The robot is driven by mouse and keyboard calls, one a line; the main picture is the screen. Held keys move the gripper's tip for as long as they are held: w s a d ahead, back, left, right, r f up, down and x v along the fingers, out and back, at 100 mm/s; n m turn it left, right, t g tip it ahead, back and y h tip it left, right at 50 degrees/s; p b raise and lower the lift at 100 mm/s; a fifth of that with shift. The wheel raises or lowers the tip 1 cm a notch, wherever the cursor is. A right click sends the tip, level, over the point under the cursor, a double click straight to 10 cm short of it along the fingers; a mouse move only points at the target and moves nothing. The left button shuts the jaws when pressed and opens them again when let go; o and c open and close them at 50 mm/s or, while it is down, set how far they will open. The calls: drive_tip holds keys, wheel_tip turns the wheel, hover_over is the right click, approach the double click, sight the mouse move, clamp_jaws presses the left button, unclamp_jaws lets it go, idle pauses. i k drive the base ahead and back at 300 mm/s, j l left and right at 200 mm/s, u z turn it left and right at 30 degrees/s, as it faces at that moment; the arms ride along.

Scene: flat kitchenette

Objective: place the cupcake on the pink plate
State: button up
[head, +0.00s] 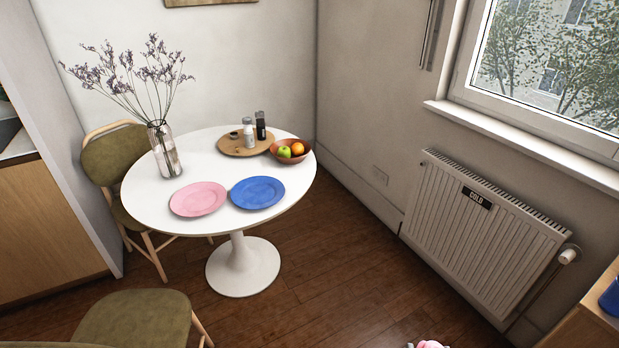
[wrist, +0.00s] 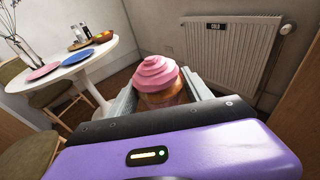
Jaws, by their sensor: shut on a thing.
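The cupcake (wrist: 158,79) has pink swirled frosting and a brown base. My gripper (wrist: 165,98) is shut on it, one finger on each side, in the wrist view. In the head view only the pink top of the cupcake (head: 431,344) shows at the bottom edge. The pink plate (head: 198,199) lies empty on the white round table, at its front left. It also shows in the wrist view (wrist: 43,71). My gripper and the cupcake are well apart from the table, to its front right in the head view.
A blue plate (head: 257,192) lies right of the pink one. The white table (head: 230,222) also bears a flower vase (head: 165,150), a wooden tray (head: 232,151) with shakers and a fruit bowl (head: 291,159). A green chair (head: 132,320) stands in front. A radiator (head: 478,225) is right.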

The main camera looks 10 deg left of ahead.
sight(201, 204)
drive_tip(key=i+j+u, duration=0.15)
drive_tip(key=i+u, duration=0.65)
drive_tip(key=i+l+u, duration=0.1)
drive_tip(key=i+u, duration=0.3)
drive_tip(key=i, duration=0.05)
